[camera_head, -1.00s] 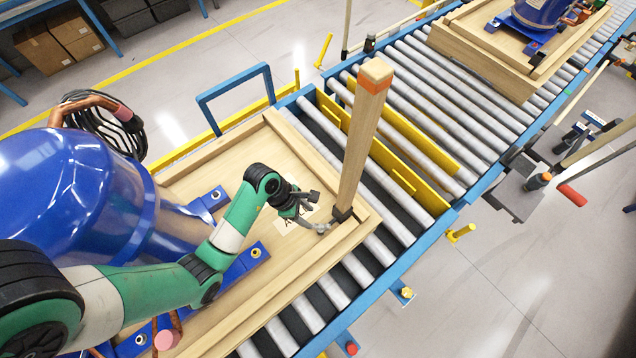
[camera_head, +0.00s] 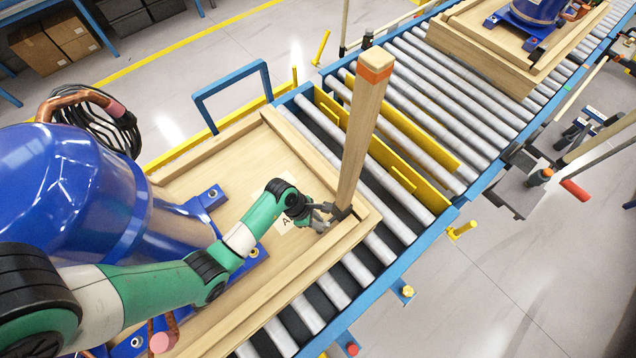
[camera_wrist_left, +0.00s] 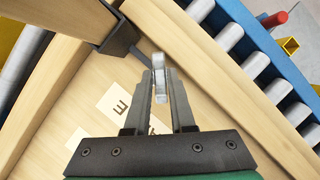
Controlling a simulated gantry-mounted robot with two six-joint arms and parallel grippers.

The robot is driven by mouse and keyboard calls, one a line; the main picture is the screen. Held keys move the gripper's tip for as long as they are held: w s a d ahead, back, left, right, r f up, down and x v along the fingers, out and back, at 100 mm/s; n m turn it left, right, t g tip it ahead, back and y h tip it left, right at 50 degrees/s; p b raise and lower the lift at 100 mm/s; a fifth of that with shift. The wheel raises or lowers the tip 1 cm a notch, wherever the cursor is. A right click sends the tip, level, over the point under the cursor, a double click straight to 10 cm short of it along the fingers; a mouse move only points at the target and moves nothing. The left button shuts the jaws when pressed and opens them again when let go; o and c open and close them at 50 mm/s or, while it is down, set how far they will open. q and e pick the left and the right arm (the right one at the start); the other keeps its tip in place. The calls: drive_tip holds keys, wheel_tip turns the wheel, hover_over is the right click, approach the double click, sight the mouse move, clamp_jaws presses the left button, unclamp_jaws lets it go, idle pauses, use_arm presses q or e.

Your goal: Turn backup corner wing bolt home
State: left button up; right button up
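My left gripper (camera_head: 324,216) is low over the near pallet's right corner, beside the foot of the wooden corner post (camera_head: 360,130). In the left wrist view its two fingers (camera_wrist_left: 161,90) stand close on either side of a small silver wing bolt (camera_wrist_left: 161,78). The gap is narrow, and I cannot tell whether the fingers press on it. A dark bracket (camera_wrist_left: 121,38) holds the post's foot next to the bolt. In the head view the gripper hides most of the bolt. My right gripper is in neither view.
The near pallet (camera_head: 235,150) carries a large blue compressor (camera_head: 75,190) and a pale lettered label (camera_head: 287,222). It rests on a roller conveyor (camera_head: 440,90) with yellow stop bars (camera_head: 405,165). A second pallet (camera_head: 480,62) stands farther along. The post rises close to my gripper.

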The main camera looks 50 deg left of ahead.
use_arm(q)
clamp_jaws()
drive_tip(key=shift+m, duration=0.3)
